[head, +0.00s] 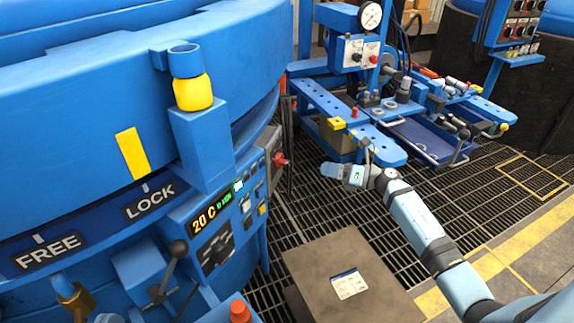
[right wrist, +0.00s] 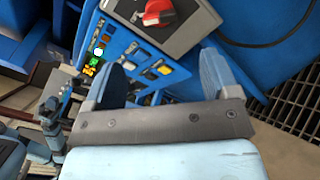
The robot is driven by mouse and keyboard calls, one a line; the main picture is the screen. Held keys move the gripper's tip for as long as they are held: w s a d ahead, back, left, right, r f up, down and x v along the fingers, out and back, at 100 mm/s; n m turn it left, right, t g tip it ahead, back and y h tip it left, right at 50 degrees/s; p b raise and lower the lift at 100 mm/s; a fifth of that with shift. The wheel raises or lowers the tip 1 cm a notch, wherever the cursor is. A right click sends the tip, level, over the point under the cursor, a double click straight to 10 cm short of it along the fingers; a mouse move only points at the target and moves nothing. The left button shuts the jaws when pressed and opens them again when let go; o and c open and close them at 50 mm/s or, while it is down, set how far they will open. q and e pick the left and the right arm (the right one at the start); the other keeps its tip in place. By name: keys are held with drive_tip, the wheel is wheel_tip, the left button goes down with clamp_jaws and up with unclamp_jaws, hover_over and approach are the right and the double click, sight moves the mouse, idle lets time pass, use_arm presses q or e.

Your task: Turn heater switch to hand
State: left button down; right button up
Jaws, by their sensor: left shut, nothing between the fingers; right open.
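A control panel (head: 225,222) on the blue furnace carries a lit "20 C" display, a black rotary switch (head: 217,249) and several small switches (head: 250,201). A grey box with a red rotary knob (head: 280,159) is at its right end. Which one is the heater switch I cannot read. My right gripper (head: 343,173) is to the right of the red knob, apart from it. In the right wrist view the gripper (right wrist: 161,65) is open and empty. The red knob (right wrist: 160,12) is ahead of the fingers, and the small switches (right wrist: 132,65) show between them.
A lever with a black ball (head: 178,249) and an orange-red cap (head: 240,312) are below the panel. A brown box (head: 335,270) stands on the grating. A blue tool bench (head: 350,115) with a gauge is behind my right gripper. Open grating lies around the box.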

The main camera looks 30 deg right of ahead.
sight(287, 161)
use_arm(q)
drive_tip(key=shift+g, duration=0.9)
drive_tip(key=f+b, duration=0.2)
drive_tip(key=f, duration=0.2)
drive_tip(key=shift+d+f+b, duration=0.2)
drive_tip(key=shift+b, duration=0.2)
use_arm(e)
drive_tip(key=x, duration=1.3)
drive_tip(key=c, duration=0.9)
use_arm(q)
drive_tip(key=shift+r, duration=0.15)
